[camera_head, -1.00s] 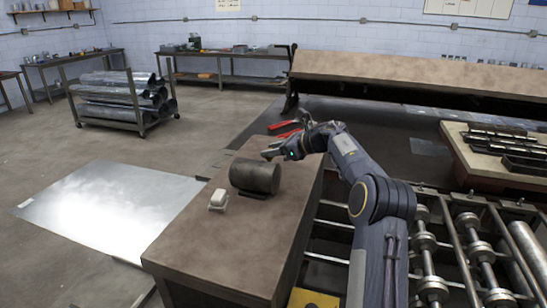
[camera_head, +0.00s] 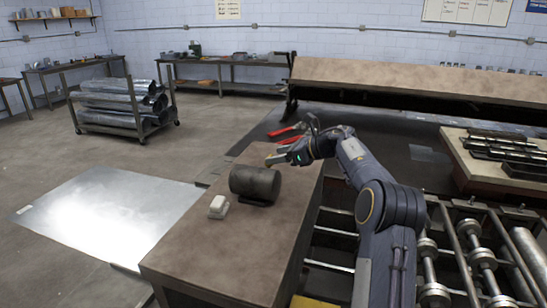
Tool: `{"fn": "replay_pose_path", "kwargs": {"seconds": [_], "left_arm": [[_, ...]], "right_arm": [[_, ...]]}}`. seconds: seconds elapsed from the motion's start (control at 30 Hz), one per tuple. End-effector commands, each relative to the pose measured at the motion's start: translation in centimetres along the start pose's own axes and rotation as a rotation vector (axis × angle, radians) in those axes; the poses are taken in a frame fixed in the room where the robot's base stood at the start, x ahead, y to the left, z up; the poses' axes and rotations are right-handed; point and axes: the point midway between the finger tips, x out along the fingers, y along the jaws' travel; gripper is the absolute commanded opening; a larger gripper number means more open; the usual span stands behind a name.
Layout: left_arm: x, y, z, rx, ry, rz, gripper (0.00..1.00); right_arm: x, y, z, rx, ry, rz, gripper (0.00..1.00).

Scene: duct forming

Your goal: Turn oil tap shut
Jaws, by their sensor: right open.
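A dark cylinder (camera_head: 255,184), which looks like the oil container, lies on its side on the brown bench top (camera_head: 205,245). I cannot make out a tap on it. My right gripper (camera_head: 273,159) is open, just behind and to the right of the cylinder's upper edge. Whether its fingertips touch anything is too small to tell. My left gripper is not in view.
A small white block (camera_head: 218,207) sits left of the cylinder. Red-handled tools (camera_head: 287,132) lie behind my right gripper. A roller machine (camera_head: 430,265) stands at right. A shiny metal sheet (camera_head: 105,215) lies on the floor at left.

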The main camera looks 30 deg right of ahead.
Motion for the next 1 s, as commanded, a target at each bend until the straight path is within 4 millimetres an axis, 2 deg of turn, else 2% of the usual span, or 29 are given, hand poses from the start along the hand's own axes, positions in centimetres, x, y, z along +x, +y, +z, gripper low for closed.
{"fn": "replay_pose_path", "kwargs": {"seconds": [0.03, 0.2, 0.33, 0.8, 1.0], "left_arm": [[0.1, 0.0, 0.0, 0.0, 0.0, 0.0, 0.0], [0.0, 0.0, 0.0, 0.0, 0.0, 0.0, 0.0], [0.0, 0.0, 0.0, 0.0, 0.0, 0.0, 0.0], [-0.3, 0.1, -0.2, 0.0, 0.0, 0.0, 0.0], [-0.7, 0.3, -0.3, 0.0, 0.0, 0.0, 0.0]], "right_arm": [[-1.1, -0.1, 0.0, -0.001, 0.0, -0.005, 0.62], [-3.8, -0.1, 0.0, 0.0, 0.0, -0.003, 0.62], [-5.0, 0.0, 0.0, 0.0, 0.0, -0.001, 0.62], [-5.3, 0.0, -0.2, 0.0, 0.003, 0.001, 0.62], [-4.3, 0.0, -0.3, 0.0, 0.001, 0.002, 0.62]]}}
